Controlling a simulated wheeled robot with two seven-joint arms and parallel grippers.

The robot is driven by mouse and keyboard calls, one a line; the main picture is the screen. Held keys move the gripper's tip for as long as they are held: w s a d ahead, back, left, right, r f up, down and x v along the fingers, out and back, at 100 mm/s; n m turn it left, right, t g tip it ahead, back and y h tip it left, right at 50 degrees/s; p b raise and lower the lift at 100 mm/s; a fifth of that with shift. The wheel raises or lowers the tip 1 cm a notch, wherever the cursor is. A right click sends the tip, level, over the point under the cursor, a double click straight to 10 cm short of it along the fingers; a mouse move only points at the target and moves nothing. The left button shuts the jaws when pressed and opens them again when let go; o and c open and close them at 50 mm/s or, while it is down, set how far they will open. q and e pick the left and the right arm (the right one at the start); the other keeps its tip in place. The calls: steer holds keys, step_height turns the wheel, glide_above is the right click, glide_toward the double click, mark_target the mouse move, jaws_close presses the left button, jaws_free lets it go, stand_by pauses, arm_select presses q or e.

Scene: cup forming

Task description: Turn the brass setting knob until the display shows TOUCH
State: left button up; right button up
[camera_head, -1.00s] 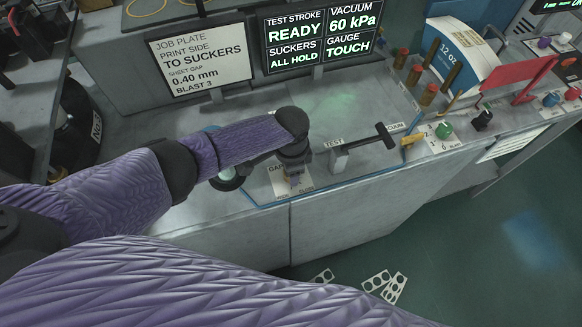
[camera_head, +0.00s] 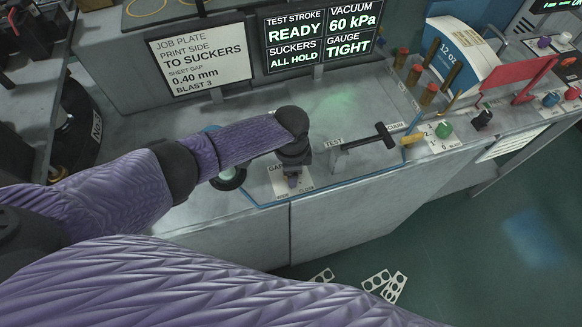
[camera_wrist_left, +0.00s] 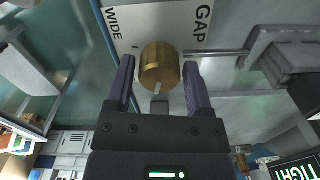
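The brass setting knob (camera_wrist_left: 160,64) sits on the GAP plate (camera_wrist_left: 203,24), seen in the left wrist view. The display (camera_head: 320,38) reads GAUGE TIGHT, TEST STROKE READY, SUCKERS ALL HOLD and VACUUM 60 kPa. My right gripper is not in view.
A black TEST lever (camera_head: 362,143) stands just right of the left gripper. A job plate sign (camera_head: 201,60) stands behind. The console's front edge is near the gripper.

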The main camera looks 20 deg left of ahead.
arm_select(q)
steer(key=shift+o, duration=0.9)
step_height(320, 180, up, 10)
steer(key=p, duration=0.3)
steer(key=shift+f, duration=0.1)
